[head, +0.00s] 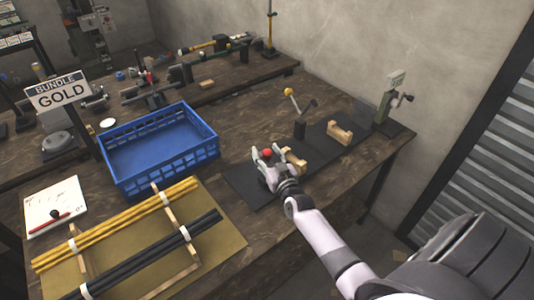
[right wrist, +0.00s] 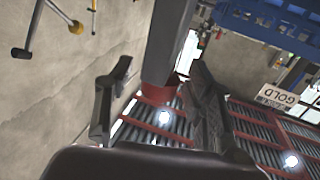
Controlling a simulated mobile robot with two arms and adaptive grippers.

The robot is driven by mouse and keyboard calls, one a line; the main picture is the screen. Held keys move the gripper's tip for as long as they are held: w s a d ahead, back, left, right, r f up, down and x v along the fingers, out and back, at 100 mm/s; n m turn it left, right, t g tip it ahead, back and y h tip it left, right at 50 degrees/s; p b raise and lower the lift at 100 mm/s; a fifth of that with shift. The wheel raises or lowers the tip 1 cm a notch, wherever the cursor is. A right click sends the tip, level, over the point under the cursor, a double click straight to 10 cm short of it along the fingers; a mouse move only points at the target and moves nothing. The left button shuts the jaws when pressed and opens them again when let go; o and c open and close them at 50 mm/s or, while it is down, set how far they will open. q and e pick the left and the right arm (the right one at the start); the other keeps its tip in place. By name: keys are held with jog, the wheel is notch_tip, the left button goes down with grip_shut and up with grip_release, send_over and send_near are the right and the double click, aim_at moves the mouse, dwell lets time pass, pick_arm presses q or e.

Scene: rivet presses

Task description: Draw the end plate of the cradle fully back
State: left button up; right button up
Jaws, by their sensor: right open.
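The cradle shows as two wooden blocks on a dark mat: a near block (head: 295,158) beside my right gripper and a far block (head: 340,132). My right gripper (head: 266,158) is open at the near end of the mat, around or just beside a red knob (head: 267,153). In the right wrist view its fingers (right wrist: 160,70) stand apart, with a grey post (right wrist: 165,40) that has a red part at its lower end between or beyond them. I cannot tell whether they touch it. The end plate is not clearly made out; the gripper hides that area. My left gripper is not in view.
A blue crate (head: 158,172) is to the left. Yellow and black rods (head: 118,222) lie on a rack in front. A GOLD sign (head: 60,95) stands far left.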

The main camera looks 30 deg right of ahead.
jog(key=shift+c, duration=0.3)
grip_shut()
dwell(0.5)
